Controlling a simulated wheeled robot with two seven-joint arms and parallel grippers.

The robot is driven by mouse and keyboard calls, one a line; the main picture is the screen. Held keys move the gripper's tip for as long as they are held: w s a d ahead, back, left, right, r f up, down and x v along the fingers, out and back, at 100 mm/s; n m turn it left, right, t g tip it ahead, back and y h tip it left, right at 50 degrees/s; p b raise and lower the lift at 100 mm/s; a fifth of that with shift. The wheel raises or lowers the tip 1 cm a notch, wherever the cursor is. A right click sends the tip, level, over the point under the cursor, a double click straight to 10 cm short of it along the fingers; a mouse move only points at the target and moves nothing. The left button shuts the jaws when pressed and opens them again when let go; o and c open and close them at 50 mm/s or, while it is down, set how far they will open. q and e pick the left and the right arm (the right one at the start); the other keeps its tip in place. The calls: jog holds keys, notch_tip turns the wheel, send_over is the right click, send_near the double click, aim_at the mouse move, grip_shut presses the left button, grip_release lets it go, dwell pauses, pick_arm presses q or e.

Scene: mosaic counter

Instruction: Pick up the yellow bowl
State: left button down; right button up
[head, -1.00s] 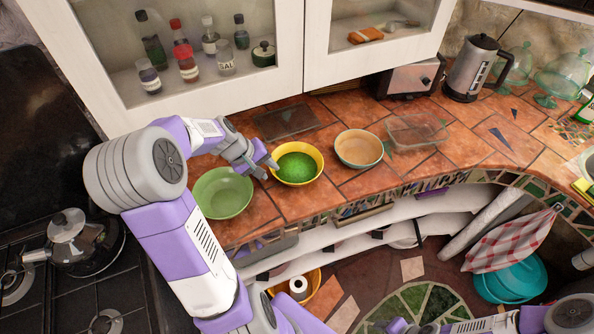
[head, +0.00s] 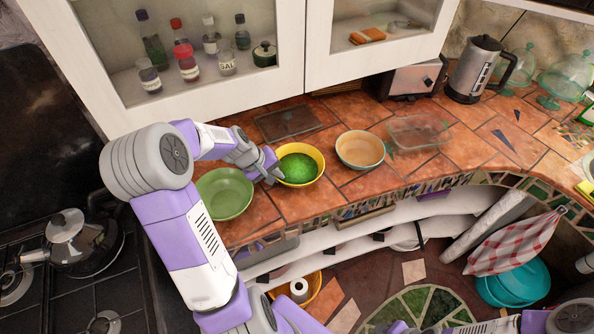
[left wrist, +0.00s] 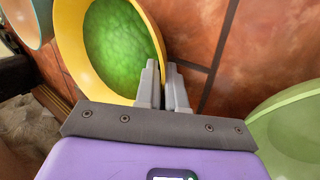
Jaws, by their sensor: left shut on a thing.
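The yellow bowl (head: 318,156) is round with a bright green inside and sits on the tiled counter between a green bowl and a smaller bowl. In the left wrist view the yellow bowl (left wrist: 83,75) fills the upper left. My left gripper (head: 275,172) is at the bowl's left side in the head view. In the left wrist view the left gripper's fingers (left wrist: 164,82) are closed on the bowl's rim, one finger over the inside. Part of my right arm shows at the bottom right of the head view, but I cannot make out its fingers.
A green bowl (head: 224,194) stands close to the left of my gripper. A cream and teal bowl (head: 360,150) and a clear dish (head: 420,133) stand to the right. A dark flat board (head: 287,122) lies behind. White cabinets (head: 306,60) overhang the counter's back.

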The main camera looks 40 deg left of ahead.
dwell(0.3)
pick_arm(q)
notch_tip(320, 180, up, 10)
jog(key=shift+r+p, duration=0.1)
jog(key=shift+p, duration=0.9)
jog(key=c, duration=1.8)
grip_release()
grip_shut()
